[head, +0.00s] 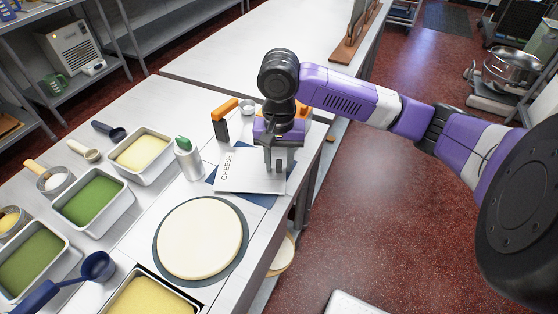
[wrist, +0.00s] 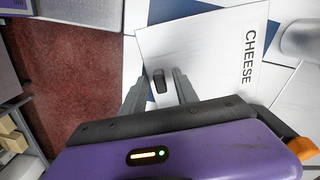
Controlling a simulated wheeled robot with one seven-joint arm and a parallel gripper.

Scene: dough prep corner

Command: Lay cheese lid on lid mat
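The cheese lid (head: 245,182) is a flat white plate marked CHEESE. It lies over the blue lid mat (head: 263,200), turned at an angle to it, with blue showing past its edges. In the wrist view, the lid (wrist: 210,70) has a small dark handle (wrist: 159,86), and blue mat (wrist: 203,11) shows beyond it. My gripper (head: 276,166) is low over the lid's right part. In the wrist view its fingers stand apart on either side of the handle, with a gap showing at each side. The lid appears flat; any small height above the mat cannot be told.
A round dough sheet (head: 199,238) on a dark disc is in front of the mat. A green-topped bottle (head: 188,160) stands close left of the lid. An orange-topped dark handle (head: 221,124) is behind. Several filled trays (head: 141,172) line the left. The counter's right edge is close.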

